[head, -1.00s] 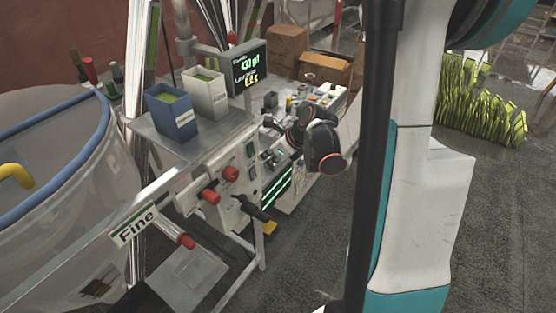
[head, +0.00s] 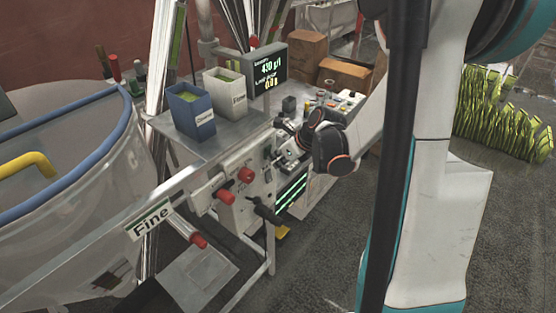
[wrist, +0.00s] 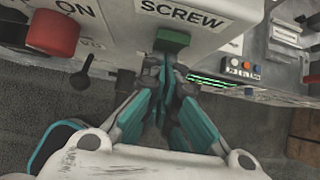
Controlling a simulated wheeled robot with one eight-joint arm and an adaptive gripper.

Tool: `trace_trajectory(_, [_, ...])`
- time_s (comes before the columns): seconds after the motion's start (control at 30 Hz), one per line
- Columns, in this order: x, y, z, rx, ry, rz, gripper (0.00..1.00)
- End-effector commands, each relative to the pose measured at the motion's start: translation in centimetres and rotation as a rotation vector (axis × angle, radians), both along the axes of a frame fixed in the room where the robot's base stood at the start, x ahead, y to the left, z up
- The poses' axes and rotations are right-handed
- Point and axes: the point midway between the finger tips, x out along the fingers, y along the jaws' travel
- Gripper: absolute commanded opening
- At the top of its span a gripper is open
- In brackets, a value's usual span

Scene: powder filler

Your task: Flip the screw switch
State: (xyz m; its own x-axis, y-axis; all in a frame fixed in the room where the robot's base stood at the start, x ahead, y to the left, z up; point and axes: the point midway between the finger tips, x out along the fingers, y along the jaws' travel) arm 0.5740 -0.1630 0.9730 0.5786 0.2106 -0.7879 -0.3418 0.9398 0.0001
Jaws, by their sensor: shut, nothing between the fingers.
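A green switch (wrist: 172,42) sits on a white panel just under the SCREW label (wrist: 185,14) in the wrist view. My gripper (wrist: 167,72) is shut and empty, its fingertips right below the switch in the picture. I cannot tell whether they touch it.
A red knob (wrist: 53,33) and a black lever (wrist: 85,72) are left of the switch. A blue container (head: 191,112) and a white one (head: 225,95) stand on the machine top near a display (head: 268,70). Stacked boxes (head: 340,75) are behind. Floor at front right is open.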

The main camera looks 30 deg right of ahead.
Motion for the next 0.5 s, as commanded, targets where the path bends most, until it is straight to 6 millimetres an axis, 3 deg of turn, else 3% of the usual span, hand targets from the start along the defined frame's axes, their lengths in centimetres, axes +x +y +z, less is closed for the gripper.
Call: trace_trajectory(0.5, [0.0,0.0,1.7,0.000,-0.001,0.000,0.00])
